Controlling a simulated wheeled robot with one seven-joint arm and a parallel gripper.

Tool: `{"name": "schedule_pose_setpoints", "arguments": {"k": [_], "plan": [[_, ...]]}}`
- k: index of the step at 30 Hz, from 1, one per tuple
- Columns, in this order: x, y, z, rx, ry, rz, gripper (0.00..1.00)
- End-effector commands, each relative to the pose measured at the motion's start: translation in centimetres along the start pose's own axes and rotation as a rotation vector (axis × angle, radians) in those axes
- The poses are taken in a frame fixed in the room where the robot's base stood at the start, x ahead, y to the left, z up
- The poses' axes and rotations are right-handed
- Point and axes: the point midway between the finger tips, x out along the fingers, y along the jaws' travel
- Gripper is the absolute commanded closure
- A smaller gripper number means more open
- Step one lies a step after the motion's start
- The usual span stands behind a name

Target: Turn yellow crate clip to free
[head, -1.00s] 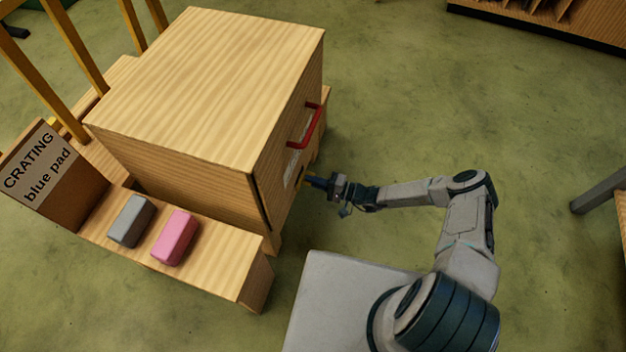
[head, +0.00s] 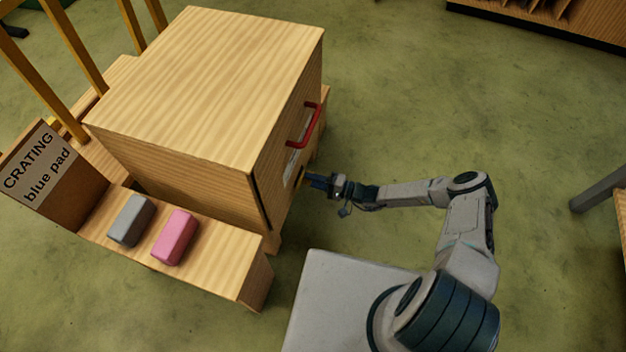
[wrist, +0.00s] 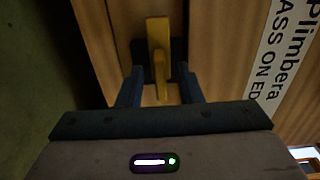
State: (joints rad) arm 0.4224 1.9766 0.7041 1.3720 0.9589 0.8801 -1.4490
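The yellow clip (wrist: 158,35) sits on a dark base on the wooden crate's front face in the wrist view. Its bar runs up and down in that picture, and a raised yellow part reaches toward me. My gripper (wrist: 160,78) has one blue finger on each side of this raised part, with gaps showing on both sides. It looks open. In the head view my gripper (head: 312,181) is at the low part of the front face of the crate (head: 210,75). The clip is mostly too small to make out there.
A red handle (head: 312,126) sticks out of the crate's front face above my gripper. A grey block (head: 131,220) and a pink block (head: 174,237) lie on the wooden ledge. A sign (head: 42,163) reads "CRATING blue pad".

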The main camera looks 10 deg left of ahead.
Motion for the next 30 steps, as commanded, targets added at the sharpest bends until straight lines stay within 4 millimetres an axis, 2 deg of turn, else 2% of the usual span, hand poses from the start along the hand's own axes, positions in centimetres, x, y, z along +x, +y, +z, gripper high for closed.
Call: {"name": "schedule_pose_setpoints", "arguments": {"k": [5,8,21,25,30], "plan": [[-0.2,-0.1,0.1,0.001,-0.001,-0.001,0.67],[-1.2,-0.2,0.0,0.001,0.001,-0.001,0.67],[-10.7,-0.2,-0.1,0.000,0.003,0.001,0.67],[-12.6,-0.1,-0.1,0.000,0.002,0.001,0.67],[-13.8,0.0,0.0,0.000,0.001,0.000,0.67]]}}
